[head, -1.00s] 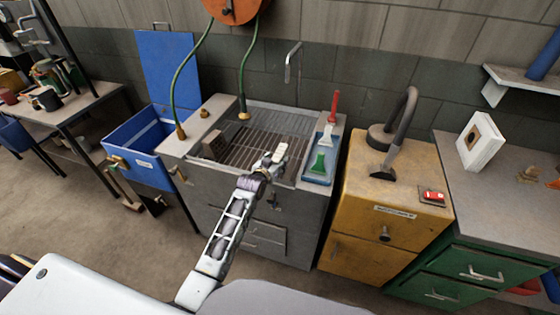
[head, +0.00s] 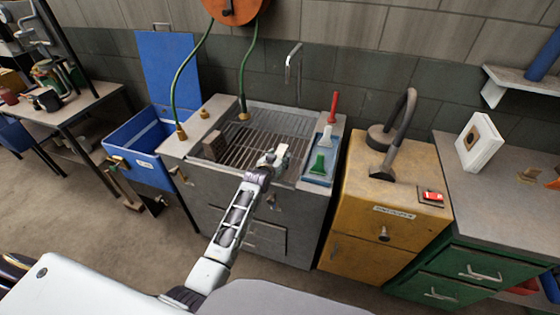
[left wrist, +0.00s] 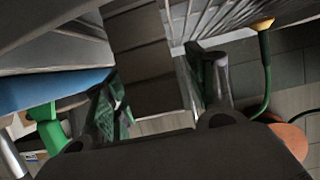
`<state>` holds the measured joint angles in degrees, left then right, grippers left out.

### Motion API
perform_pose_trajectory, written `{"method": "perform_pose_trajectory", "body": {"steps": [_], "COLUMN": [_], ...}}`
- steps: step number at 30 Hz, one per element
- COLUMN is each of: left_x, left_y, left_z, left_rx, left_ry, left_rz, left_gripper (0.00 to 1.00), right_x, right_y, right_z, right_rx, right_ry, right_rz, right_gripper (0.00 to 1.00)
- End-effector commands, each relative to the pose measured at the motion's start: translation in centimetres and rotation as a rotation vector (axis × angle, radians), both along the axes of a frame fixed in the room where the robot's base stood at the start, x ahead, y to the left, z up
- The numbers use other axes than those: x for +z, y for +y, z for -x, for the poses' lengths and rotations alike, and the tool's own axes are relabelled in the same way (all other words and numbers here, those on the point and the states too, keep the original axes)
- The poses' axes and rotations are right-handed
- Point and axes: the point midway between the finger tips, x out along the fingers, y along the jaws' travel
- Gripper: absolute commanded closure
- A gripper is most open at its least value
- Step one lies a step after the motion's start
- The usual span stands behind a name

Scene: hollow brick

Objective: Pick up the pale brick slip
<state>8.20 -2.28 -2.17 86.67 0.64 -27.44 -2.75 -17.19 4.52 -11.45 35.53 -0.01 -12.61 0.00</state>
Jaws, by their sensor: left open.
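A small pale piece (head: 283,150), which looks like the pale brick slip, shows at the tip of my left gripper (head: 272,157) over the front right of the sink; the fingers partly hide it. In the left wrist view, a shaded, ribbed brown block (left wrist: 145,60) fills the space between the open fingers of my left gripper (left wrist: 165,95). It appears to be the same piece, but I cannot tell for certain. I cannot tell whether the fingers touch it. A brown hollow brick (head: 213,146) stands on the sink grate to the left. My right gripper is not in view.
The sink grate (head: 258,125) is mostly clear. A blue tray (head: 317,178) with a green brush (head: 319,162) lies on the sink's right rim. Green hoses (head: 243,80) hang behind. A yellow cabinet (head: 350,205) stands to the right and a blue bin (head: 140,165) to the left.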

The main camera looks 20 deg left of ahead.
Motion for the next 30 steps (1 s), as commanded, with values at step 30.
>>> {"method": "perform_pose_trajectory", "body": {"steps": [30], "left_x": [-0.8], "left_y": [-0.1], "left_z": [-1.7], "left_rx": [0.000], "left_ry": [0.001], "left_rz": [-0.001], "left_gripper": [0.64], "right_x": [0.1], "right_y": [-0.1], "right_z": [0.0], "right_rx": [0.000], "right_ry": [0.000], "right_rz": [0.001], "right_gripper": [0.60]}}
